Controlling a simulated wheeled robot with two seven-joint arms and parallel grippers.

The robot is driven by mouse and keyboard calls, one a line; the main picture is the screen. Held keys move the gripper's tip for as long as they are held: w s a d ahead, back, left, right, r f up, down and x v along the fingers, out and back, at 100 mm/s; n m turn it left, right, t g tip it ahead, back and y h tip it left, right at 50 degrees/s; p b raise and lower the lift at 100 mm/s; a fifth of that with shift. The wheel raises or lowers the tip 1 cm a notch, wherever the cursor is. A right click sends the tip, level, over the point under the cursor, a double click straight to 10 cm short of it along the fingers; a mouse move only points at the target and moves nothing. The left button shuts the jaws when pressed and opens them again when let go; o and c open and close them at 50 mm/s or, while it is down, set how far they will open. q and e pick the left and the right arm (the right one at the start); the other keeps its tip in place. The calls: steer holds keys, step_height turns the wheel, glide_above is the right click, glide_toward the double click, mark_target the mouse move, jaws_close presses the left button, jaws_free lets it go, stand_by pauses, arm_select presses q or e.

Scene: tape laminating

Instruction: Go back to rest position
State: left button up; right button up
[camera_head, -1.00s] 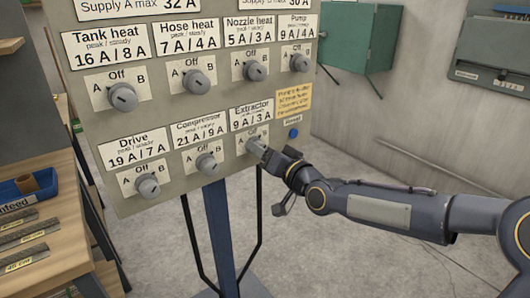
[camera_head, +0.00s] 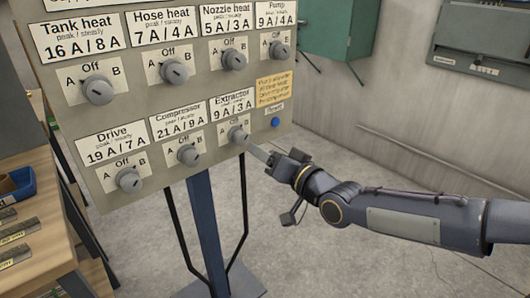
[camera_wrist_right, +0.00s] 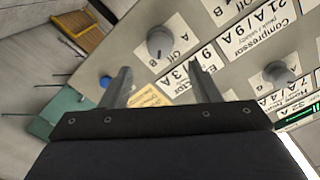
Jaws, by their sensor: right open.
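My right gripper (camera_head: 258,153) is just off the lower right of the grey control panel (camera_head: 190,105). In the right wrist view its two fingers (camera_wrist_right: 160,85) are spread with nothing between them. The grey Extractor knob (camera_head: 238,134) is up and left of the fingertips, apart from them; it also shows in the wrist view (camera_wrist_right: 158,42), beyond the fingers. The Compressor knob (camera_head: 188,154) and Drive knob (camera_head: 128,179) are further left in the same row. My left gripper is not in view.
A blue button (camera_head: 275,122) and a yellow note (camera_head: 275,89) are at the panel's right edge. A blue post (camera_head: 207,225) holds the panel. A wooden bench (camera_head: 40,245) with a blue bin (camera_head: 17,190) stands left. A green cabinet (camera_head: 335,30) hangs behind. Open floor lies right.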

steer(key=s+d+f+g+h, duration=0.3)
steer(key=s+d+f+h, duration=0.15)
steer(key=s+d, duration=0.3)
steer(key=s+d+f+g+h, duration=0.2)
steer(key=s+d+f+h, duration=0.1)
steer(key=s+d+f, duration=0.4)
steer(key=s+f+m+g+y, duration=0.1)
steer(key=s+f+m+g, duration=0.2)
steer(key=s, duration=1.3)
step_height(320, 180, up, 17)
steer(key=n+g+p, duration=0.1)
steer(key=p, duration=1.5)
steer(key=shift+d+f+n+p, duration=0.15)
steer(key=shift+d+n+p, duration=0.15)
steer(key=shift+d+p, duration=0.1)
steer(key=shift+s, duration=0.1)
